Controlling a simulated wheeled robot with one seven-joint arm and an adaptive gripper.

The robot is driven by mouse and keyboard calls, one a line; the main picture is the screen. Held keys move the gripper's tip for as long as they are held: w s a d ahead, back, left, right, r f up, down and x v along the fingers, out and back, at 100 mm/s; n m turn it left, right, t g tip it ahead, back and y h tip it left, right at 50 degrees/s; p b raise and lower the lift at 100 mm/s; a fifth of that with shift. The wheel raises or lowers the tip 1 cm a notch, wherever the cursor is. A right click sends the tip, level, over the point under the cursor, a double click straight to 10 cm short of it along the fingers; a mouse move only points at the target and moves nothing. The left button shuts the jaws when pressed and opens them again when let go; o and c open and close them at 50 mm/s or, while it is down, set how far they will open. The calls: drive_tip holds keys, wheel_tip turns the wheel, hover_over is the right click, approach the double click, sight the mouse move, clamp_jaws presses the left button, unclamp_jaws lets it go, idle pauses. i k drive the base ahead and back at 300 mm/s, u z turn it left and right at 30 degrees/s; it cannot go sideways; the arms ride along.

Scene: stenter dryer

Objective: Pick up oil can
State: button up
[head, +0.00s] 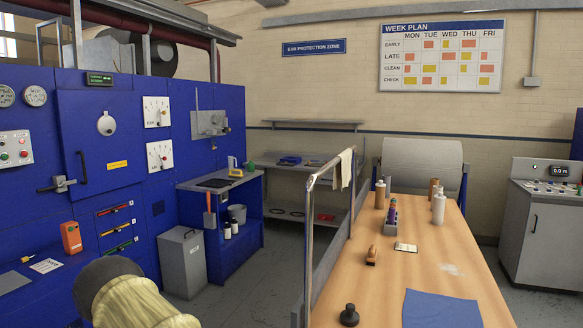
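I cannot clearly pick out the oil can at this distance. A small green item (250,166) at the back end of the blue bench could be it, but its shape is too small to be sure. A yellow and white item (235,168) stands just left of it on the bench top. My gripper is not in view, so its state and its distance from these items do not show.
The blue bench (220,186) has bottles and a grey bucket (238,214) on its shelf. A grey bin (182,262) stands before the blue machine (70,130). A wooden table (430,270) and metal rail (309,240) fill the right. Clear floor (275,265) lies between.

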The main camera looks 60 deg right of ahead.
sight(250, 166)
drive_tip(key=z, duration=0.95)
drive_tip(key=i, duration=3.6)
drive_tip(key=z, duration=1.35)
drive_tip(key=i, duration=1.65)
